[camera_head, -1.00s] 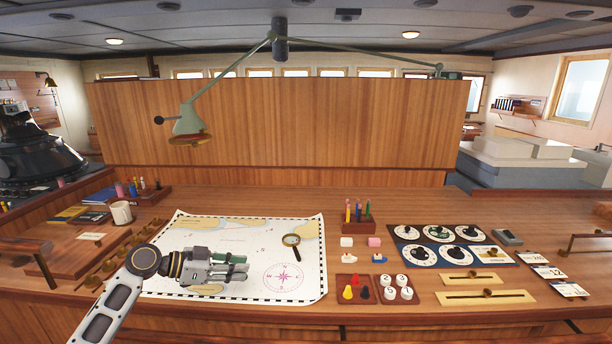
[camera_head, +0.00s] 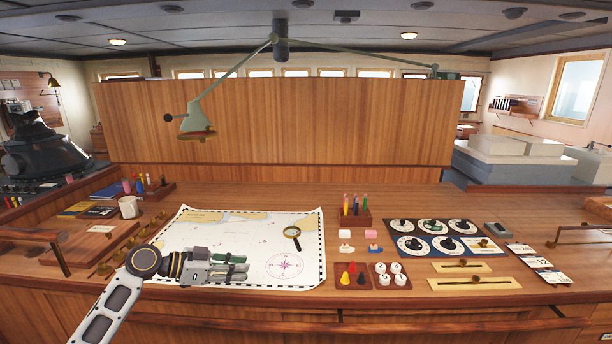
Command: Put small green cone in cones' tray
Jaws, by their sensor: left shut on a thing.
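The cones' tray (camera_head: 341,283) is a small dark red-brown tray on the desk, right of the chart. My right gripper is not in view.
A tray of white pieces (camera_head: 390,275) adjoins the cones' tray on the right. Behind are pink and white blocks and a pen holder (camera_head: 355,216). A magnifying glass (camera_head: 292,233) lies on the chart (camera_head: 300,262). Dials (camera_head: 432,240) and slider panels are farther right.

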